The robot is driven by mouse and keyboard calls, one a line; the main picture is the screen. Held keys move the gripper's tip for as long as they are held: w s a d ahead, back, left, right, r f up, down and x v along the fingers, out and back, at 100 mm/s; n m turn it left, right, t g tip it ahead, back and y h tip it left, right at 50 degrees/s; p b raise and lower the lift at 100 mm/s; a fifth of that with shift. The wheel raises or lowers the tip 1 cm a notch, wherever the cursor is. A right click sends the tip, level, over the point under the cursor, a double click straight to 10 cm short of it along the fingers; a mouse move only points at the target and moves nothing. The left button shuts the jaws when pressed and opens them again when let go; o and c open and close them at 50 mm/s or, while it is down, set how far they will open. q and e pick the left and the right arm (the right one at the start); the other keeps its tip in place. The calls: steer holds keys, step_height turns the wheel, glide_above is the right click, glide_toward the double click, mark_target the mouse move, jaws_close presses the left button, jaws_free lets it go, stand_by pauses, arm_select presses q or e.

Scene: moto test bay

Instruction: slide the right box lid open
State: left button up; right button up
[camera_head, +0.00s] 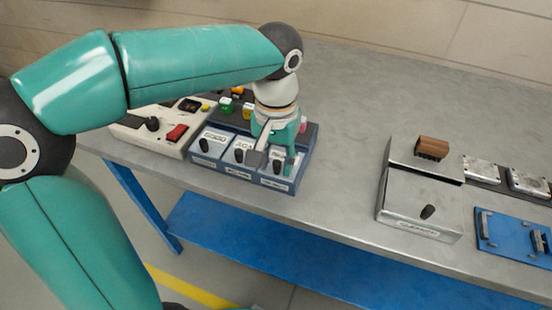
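A blue-grey box unit (230,178) stands on the bench with three pale lids side by side, each with a dark knob. The right lid (266,179) is partly covered by my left gripper (273,163), which points down over it. The gripper's fingers are apart, with the right lid's knob (278,167) showing between them; I cannot tell whether they touch it. The middle lid (245,164) and left lid (212,148) are beside it. My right gripper is not in view.
A control panel (171,113) with a red switch stands left of the box. Coloured pieces show behind the lids. At right are a metal box (420,199) with a dark knob, a brown brush-like block (432,147) and a blue plate (513,234). The bench middle (345,140) is clear.

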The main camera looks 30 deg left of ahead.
arm_select(q)
jaws_close()
steer(key=shift+w+a+r+p, duration=0.1)
steer(key=shift+w+a+p, duration=0.15)
steer(key=shift+w+p, duration=0.55)
steer(key=shift+w+a+p, duration=0.2)
steer(key=shift+w+p, duration=0.2)
steer(key=shift+w, duration=0.7)
steer(key=shift+w+a+r+p, duration=0.1)
steer(key=shift+w+a+p, duration=0.15)
steer(key=shift+w+p, duration=0.55)
steer(key=shift+w+a+f, duration=0.1)
steer(key=shift+w+a, duration=0.05)
steer(key=shift+w, duration=0.5)
jaws_free()
step_height(320, 180, up, 7)
steer(key=p, duration=0.6)
